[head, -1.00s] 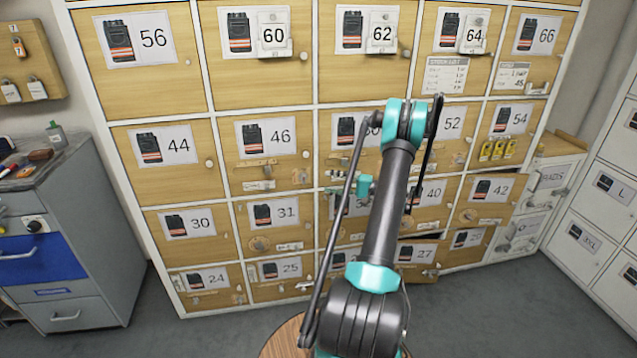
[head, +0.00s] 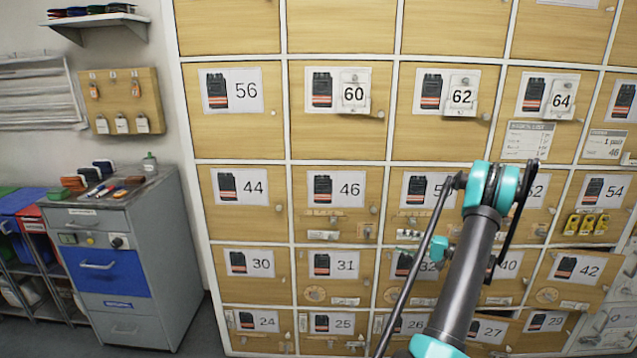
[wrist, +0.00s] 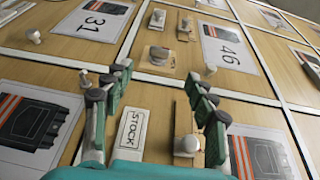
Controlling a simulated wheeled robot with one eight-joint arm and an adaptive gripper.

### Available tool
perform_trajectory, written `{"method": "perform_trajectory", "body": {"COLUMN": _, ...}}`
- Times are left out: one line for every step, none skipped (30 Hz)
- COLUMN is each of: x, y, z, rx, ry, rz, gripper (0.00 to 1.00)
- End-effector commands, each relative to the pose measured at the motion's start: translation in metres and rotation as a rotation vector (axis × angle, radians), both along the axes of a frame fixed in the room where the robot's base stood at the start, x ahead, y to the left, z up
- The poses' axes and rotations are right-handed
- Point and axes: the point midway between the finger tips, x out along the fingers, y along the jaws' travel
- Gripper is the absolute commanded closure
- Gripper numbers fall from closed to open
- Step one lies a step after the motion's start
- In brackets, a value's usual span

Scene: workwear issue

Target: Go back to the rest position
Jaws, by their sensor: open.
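My gripper (wrist: 157,85) shows in the wrist view with its teal and dark fingers spread apart and nothing between them. A white STOCK label (wrist: 131,129) and a round knob (wrist: 187,143) show between and below the fingers; I cannot tell whether the fingers touch the wall.
The locker wall (head: 233,137) fills the middle and right. Door 42 (head: 567,282) looks slightly ajar. A grey drawer cabinet (head: 155,240) with small items on top stands at left, below a key board (head: 124,101) and a shelf (head: 95,20). Grey floor shows at lower left.

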Motion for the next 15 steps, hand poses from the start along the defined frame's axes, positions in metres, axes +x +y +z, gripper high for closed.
{"method": "perform_trajectory", "body": {"x": 0.001, "y": 0.012, "z": 0.007, "rx": -0.022, "ry": 0.017, "rz": 0.006, "gripper": 0.43}}
{"method": "perform_trajectory", "body": {"x": 0.001, "y": 0.021, "z": 0.01, "rx": -0.041, "ry": 0.031, "rz": 0.01, "gripper": 0.43}}
{"method": "perform_trajectory", "body": {"x": 0.001, "y": 0.032, "z": 0.015, "rx": -0.068, "ry": 0.052, "rz": 0.013, "gripper": 0.43}}
{"method": "perform_trajectory", "body": {"x": 0.001, "y": 0.041, "z": 0.019, "rx": -0.091, "ry": 0.067, "rz": 0.015, "gripper": 0.43}}
{"method": "perform_trajectory", "body": {"x": 0.001, "y": 0.05, "z": 0.022, "rx": -0.115, "ry": 0.083, "rz": 0.019, "gripper": 0.43}}
{"method": "perform_trajectory", "body": {"x": -0.001, "y": 0.063, "z": 0.027, "rx": -0.148, "ry": 0.103, "rz": 0.022, "gripper": 0.43}}
{"method": "perform_trajectory", "body": {"x": -0.003, "y": 0.072, "z": 0.029, "rx": -0.174, "ry": 0.117, "rz": 0.025, "gripper": 0.43}}
{"method": "perform_trajectory", "body": {"x": -0.005, "y": 0.08, "z": 0.032, "rx": -0.199, "ry": 0.131, "rz": 0.028, "gripper": 0.43}}
{"method": "perform_trajectory", "body": {"x": -0.009, "y": 0.092, "z": 0.036, "rx": -0.233, "ry": 0.148, "rz": 0.031, "gripper": 0.43}}
{"method": "perform_trajectory", "body": {"x": -0.012, "y": 0.1, "z": 0.038, "rx": -0.259, "ry": 0.161, "rz": 0.033, "gripper": 0.43}}
{"method": "perform_trajectory", "body": {"x": -0.016, "y": 0.108, "z": 0.04, "rx": -0.286, "ry": 0.173, "rz": 0.037, "gripper": 0.43}}
{"method": "perform_trajectory", "body": {"x": -0.021, "y": 0.119, "z": 0.043, "rx": -0.321, "ry": 0.187, "rz": 0.039, "gripper": 0.43}}
{"method": "perform_trajectory", "body": {"x": -0.026, "y": 0.127, "z": 0.045, "rx": -0.348, "ry": 0.198, "rz": 0.043, "gripper": 0.43}}
{"method": "perform_trajectory", "body": {"x": -0.031, "y": 0.134, "z": 0.047, "rx": -0.376, "ry": 0.208, "rz": 0.045, "gripper": 0.43}}
{"method": "perform_trajectory", "body": {"x": -0.038, "y": 0.144, "z": 0.049, "rx": -0.413, "ry": 0.219, "rz": 0.048, "gripper": 0.43}}
